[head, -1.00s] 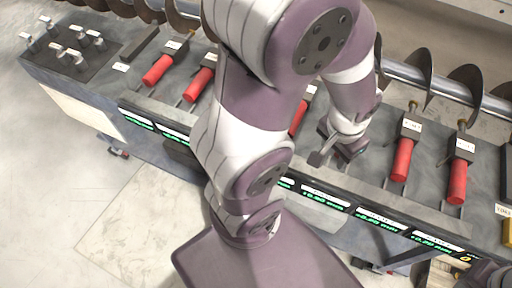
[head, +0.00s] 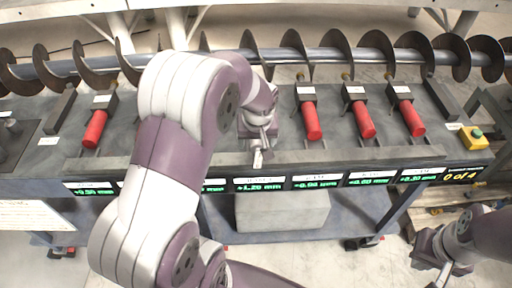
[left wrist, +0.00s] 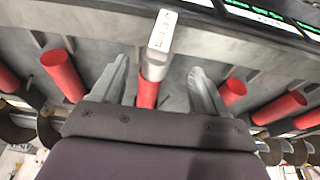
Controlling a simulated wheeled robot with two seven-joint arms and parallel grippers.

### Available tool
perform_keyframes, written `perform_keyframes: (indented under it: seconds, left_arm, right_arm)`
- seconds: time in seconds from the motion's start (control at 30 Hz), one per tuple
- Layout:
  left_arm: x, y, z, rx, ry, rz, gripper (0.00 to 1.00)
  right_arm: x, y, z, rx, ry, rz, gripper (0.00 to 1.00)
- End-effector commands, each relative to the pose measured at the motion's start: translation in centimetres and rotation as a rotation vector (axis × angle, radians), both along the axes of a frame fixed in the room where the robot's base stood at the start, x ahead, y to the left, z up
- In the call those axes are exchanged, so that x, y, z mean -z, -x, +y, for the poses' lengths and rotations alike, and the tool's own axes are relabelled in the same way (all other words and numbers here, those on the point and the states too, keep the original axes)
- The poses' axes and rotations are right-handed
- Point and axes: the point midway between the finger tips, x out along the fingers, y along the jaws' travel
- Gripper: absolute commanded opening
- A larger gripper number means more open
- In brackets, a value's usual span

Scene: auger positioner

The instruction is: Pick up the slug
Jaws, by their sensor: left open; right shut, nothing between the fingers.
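A red cylinder (left wrist: 148,92) shows behind the block. In the head view my left gripper (head: 257,145) points down over the bench's front edge, and my arm hides part of the bench. My right gripper (head: 437,274) is shut and empty at the lower right, away from the bench.
Several red cylinders on dark blocks, such as one on the right (head: 363,120), line the bench beside my left gripper. A long auger (head: 380,60) runs behind them. Green readouts (head: 318,182) line the front edge. A yellow button box (head: 472,138) sits at the right end.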

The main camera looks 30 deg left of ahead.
Motion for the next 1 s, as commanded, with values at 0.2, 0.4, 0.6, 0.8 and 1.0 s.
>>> perform_keyframes:
  seconds: [0.2, 0.4, 0.6, 0.8, 1.0]
  left_arm:
    - [3.8, -0.6, 0.4, 0.001, 0.002, 0.005, 0.74]
    - [4.5, -0.8, 0.5, 0.0, 0.001, 0.0, 0.74]
    - [4.5, -0.8, 0.5, 0.001, 0.001, 0.0, 0.35]
    - [4.4, -0.9, 0.5, 0.001, 0.001, 0.0, 0.0]
    - [4.1, -0.9, 0.5, 0.001, 0.0, -0.002, 0.0]
  right_arm:
    - [-0.7, 0.0, 0.0, 0.0, 0.0, 0.0, 0.0]
    - [-0.7, 0.0, 0.0, 0.0, 0.0, 0.0, 0.0]
    - [-0.7, 0.0, 0.0, 0.0, 0.0, 0.0, 0.0]
    - [-0.7, 0.0, 0.0, 0.0, 0.0, 0.0, 0.0]
    - [-0.6, 0.0, 0.0, 0.0, 0.0, 0.0, 0.0]
